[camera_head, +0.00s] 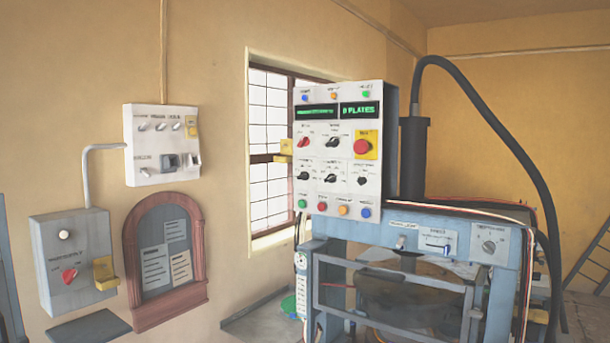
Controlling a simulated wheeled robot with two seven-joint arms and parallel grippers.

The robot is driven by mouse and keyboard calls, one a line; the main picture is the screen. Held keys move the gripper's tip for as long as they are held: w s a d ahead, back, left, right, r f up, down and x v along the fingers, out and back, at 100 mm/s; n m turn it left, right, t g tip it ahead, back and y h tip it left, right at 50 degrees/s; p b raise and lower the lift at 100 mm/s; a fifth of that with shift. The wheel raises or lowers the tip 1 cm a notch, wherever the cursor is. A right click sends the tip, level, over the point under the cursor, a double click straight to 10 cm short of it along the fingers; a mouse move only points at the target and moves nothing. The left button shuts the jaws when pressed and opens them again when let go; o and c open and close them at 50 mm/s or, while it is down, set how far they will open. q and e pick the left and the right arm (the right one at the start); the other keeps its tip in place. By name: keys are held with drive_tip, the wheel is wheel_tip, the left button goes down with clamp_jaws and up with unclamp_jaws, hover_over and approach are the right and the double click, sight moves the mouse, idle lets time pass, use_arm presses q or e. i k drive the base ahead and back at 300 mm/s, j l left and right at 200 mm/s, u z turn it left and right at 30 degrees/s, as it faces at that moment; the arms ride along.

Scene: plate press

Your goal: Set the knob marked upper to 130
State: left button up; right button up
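A white control panel (339,212) stands upright on the blue press in the middle of the view. It carries a red knob (303,142), a black knob (332,142) beside it, and several smaller black knobs (331,178) below. The press beam has one more grey knob (489,246) at its right end. The labels over the knobs are too small to read, so I cannot tell which one is marked upper or what it is set to. Neither of my grippers shows in the view.
A red push button (362,147) sits on a yellow plate beside the knobs. Green displays (360,110) are lit above. A white switch box (162,143), a grey box (72,262) with a red knob and a wooden notice frame (165,260) hang on the left wall. A black hose (497,125) arches at right.

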sight(304, 175)
drive_tip(key=i+z, duration=0.1)
drive_tip(key=z, duration=0.25)
drive_tip(key=j+z, duration=0.15)
drive_tip(key=z, duration=0.2)
drive_tip(key=i+j+z, duration=0.15)
drive_tip(key=z, duration=0.2)
drive_tip(key=i+j+z, duration=0.15)
drive_tip(key=j, duration=0.3)
drive_tip(key=i+j+z, duration=0.1)
drive_tip(key=j, duration=0.35)
drive_tip(key=i+j+z, duration=0.15)
drive_tip(key=j, duration=0.3)
drive_tip(key=i+j+z, duration=0.15)
drive_tip(key=j, duration=0.3)
